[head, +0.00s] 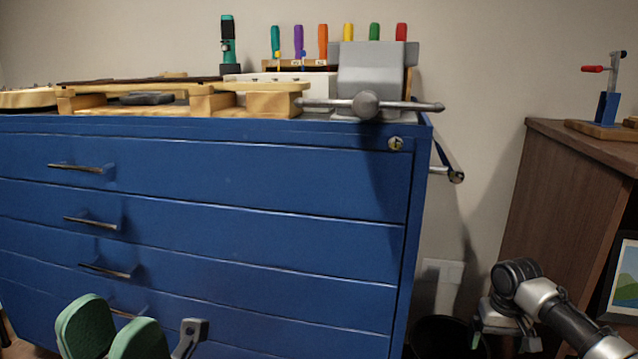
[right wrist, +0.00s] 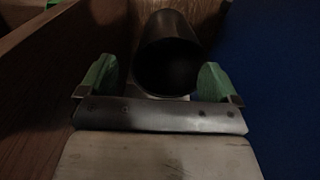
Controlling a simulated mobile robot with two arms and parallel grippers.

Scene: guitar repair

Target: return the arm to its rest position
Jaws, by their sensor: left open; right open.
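My left gripper (head: 112,332) shows at the bottom left of the head view, its two green pads apart and nothing between them. It is in front of the blue cabinet's lower drawers. My right arm (head: 565,318) comes in from the lower right, with its wrist in the gap between the blue cabinet and the brown cabinet. In the right wrist view the right gripper (right wrist: 160,80) has its green pads wide apart. No held object shows between them. Its fingertips are not clear in the head view.
A blue drawer cabinet (head: 230,225) carries a guitar, a grey vise (head: 375,75) and a rack of coloured-handled tools. A brown cabinet (head: 545,190) stands at right. A black bin (head: 445,337) is on the floor between them; it also shows beyond the right gripper's pads (right wrist: 168,55).

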